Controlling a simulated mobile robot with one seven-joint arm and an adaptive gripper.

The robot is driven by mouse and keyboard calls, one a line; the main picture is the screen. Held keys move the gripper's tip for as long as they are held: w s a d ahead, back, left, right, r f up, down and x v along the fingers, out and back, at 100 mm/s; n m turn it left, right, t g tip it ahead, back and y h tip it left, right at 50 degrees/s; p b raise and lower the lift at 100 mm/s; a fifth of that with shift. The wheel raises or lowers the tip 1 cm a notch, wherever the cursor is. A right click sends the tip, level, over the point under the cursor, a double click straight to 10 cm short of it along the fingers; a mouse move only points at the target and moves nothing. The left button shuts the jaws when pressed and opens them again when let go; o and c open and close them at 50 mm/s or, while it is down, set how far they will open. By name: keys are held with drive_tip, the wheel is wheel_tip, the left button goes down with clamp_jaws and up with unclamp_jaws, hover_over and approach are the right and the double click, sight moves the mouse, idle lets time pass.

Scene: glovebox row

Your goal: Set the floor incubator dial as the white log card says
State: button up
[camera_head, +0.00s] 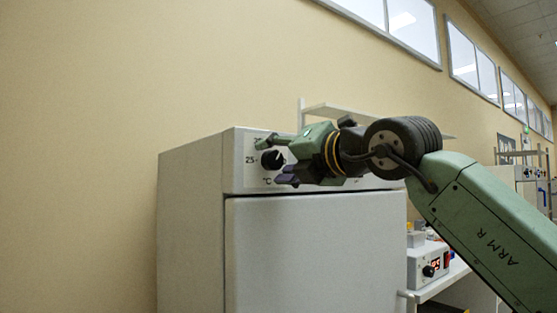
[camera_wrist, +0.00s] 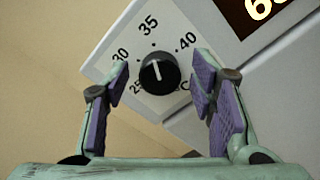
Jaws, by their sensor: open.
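The white floor incubator (camera_head: 310,255) stands against the wall, with its black dial (camera_head: 272,160) on the upper front panel. The dial also shows in the wrist view (camera_wrist: 160,76), ringed by marks 25, 30, 35, 40 and °C. Its white pointer line points close to 35. My gripper (camera_head: 275,161) is in front of the panel; in the wrist view (camera_wrist: 161,73) its open purple-padded fingers are on either side of the dial, with gaps to both sides. I cannot tell how deep the fingertips reach. I see no white log card in either view.
A dark display (camera_wrist: 262,12) with lit digits, cut off by the frame, sits right of the dial. Right of the incubator, a white device (camera_head: 428,264) with a red display and black knob stands on a bench. A wall shelf (camera_head: 335,111) is behind my arm.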

drive_tip(key=v, duration=1.2)
